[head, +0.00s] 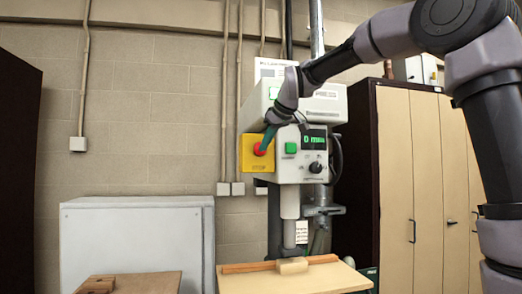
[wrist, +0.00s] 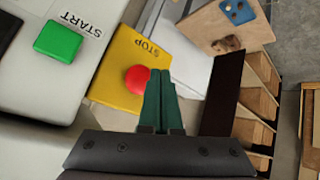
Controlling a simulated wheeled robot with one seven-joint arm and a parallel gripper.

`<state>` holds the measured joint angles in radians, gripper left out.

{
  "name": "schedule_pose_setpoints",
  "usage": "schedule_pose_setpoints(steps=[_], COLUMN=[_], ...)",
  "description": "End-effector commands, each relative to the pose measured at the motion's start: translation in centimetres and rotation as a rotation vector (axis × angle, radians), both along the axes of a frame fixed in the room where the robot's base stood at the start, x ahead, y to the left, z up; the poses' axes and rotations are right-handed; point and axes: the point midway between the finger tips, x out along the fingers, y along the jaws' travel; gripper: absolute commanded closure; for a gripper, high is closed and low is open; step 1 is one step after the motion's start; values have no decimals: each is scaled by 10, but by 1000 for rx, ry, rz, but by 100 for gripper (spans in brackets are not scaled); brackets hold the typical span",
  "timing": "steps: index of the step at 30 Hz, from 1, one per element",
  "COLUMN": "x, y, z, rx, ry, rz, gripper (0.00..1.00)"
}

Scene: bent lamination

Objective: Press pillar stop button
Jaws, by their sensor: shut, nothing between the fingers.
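The red stop button (head: 258,149) sits on a yellow plate (head: 246,165) marked STOP, on the left side of the pillar machine's head. It also shows in the wrist view as a red dome (wrist: 136,78) on the yellow plate (wrist: 118,62). My gripper (head: 265,149) reaches in from the upper right, its green fingers pointing down at the button. In the wrist view my gripper (wrist: 160,72) is shut and empty, its tips beside the button's right edge and partly overlapping it. I cannot tell whether the tips touch the button.
A green START button (head: 291,148) is just right of the stop plate, beside a lit display (head: 314,140) and a black knob (head: 316,167). Below is a wooden table (head: 300,283) with a block (head: 292,266). Tall cabinets (head: 427,170) stand at right.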

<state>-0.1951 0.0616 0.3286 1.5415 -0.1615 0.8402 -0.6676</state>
Motion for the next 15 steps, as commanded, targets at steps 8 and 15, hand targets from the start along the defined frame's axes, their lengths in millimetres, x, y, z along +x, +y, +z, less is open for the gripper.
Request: schedule_pose_setpoints(steps=[8, 15], x=[14, 14], y=[4, 4], z=[0, 0], rx=[1, 1], ry=[1, 0], rz=[0, -1], gripper=[100, 100])
